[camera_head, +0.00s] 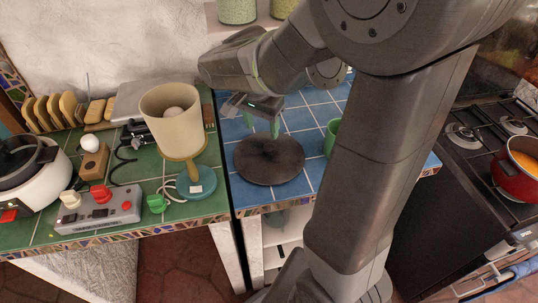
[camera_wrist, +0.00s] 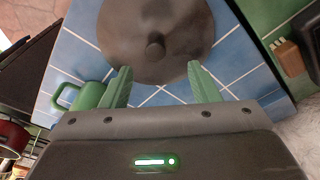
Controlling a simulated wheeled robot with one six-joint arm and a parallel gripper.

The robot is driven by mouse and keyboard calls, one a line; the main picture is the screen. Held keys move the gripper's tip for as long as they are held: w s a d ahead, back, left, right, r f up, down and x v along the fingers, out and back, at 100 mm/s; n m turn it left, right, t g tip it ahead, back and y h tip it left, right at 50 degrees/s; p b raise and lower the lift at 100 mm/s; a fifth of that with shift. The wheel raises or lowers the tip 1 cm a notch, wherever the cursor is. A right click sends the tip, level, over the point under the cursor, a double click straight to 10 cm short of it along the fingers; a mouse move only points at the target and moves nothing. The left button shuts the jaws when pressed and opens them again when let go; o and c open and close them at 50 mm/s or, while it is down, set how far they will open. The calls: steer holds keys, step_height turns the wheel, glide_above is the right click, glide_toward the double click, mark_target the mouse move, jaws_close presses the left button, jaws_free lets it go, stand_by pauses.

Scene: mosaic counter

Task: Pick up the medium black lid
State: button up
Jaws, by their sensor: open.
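The black lid (camera_head: 268,160) is a dark round disc lying flat on the blue tiled counter. In the wrist view the lid (camera_wrist: 178,22) fills the top middle, with a small round knob (camera_wrist: 155,46) standing up from its centre. My gripper (camera_head: 262,124) is above the lid's far side in the head view. The lid's outer edge is partly cut off in the wrist view.
A green mug (camera_head: 331,138) stands right of the lid. A lamp (camera_head: 180,128), a grey control box (camera_head: 98,210) and a white cooker (camera_head: 34,178) crowd the green counter at left. A stove with a red pot (camera_head: 514,178) is at right. Blue tiles around the lid are mostly bare.

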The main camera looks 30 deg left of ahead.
mark_target(269, 146)
steer(key=f, duration=0.3)
steer(key=shift+w, duration=0.25)
steer(key=shift+w+d+f+p, duration=0.15)
steer(key=shift+w+f, duration=0.15)
steer(key=shift+f, duration=0.55)
steer(key=shift+w+d+f+p, duration=0.1)
steer(key=shift+w+f, duration=0.15)
steer(key=shift+f, duration=0.65)
steer(key=shift+w+d+f+p, duration=0.15)
steer(key=shift+w+f, duration=0.15)
steer(key=shift+f, duration=0.55)
jaws_close()
